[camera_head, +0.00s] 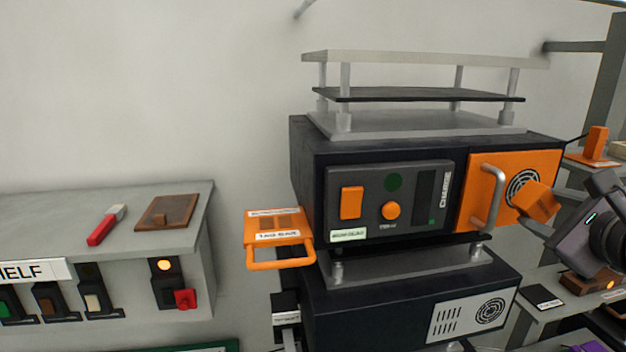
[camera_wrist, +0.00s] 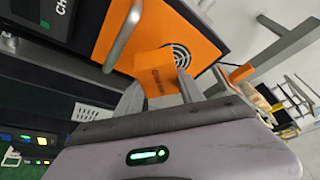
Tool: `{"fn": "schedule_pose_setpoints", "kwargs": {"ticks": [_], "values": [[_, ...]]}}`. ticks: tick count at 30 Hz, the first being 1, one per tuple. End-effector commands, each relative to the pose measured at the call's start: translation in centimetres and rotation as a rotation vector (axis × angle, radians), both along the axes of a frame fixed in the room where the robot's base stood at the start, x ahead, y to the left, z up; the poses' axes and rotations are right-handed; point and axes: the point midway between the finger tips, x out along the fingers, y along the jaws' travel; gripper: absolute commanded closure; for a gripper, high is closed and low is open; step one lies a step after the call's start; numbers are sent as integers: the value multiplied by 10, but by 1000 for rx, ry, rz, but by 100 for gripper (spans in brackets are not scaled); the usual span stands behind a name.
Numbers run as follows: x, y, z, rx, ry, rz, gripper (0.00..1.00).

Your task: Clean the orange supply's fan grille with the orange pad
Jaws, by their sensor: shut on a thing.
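The orange supply is a black unit with an orange front panel (camera_head: 474,188) at its right end. A round fan grille (camera_head: 522,188) and a silver handle (camera_head: 490,198) are on that panel. My gripper (camera_head: 540,215) is shut on an orange pad (camera_head: 534,202), held tilted at the grille and covering its lower right part. In the wrist view the pad (camera_wrist: 155,68) is between the fingers (camera_wrist: 155,97), beside the grille (camera_wrist: 180,56). I cannot tell whether the pad touches the grille.
The silver handle (camera_wrist: 124,35) stands out left of the pad. An orange tag bar (camera_head: 280,256) juts from the unit's left side. A grey shelf (camera_head: 200,230) holds a red-handled brush (camera_head: 105,226) and a brown plate (camera_head: 168,212). Another black unit (camera_head: 400,310) sits below.

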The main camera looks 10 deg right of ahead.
Motion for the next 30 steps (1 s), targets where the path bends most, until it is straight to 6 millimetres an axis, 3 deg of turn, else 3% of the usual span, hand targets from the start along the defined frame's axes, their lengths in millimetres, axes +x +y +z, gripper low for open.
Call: {"fn": "schedule_pose_setpoints", "kwargs": {"ticks": [4,13,21,30], "values": [[-14,-2,-1,1,0,-2,88],[-17,-2,0,1,0,-2,88],[-43,-4,0,-1,-1,-2,88],[-45,-4,0,0,0,0,88]]}}
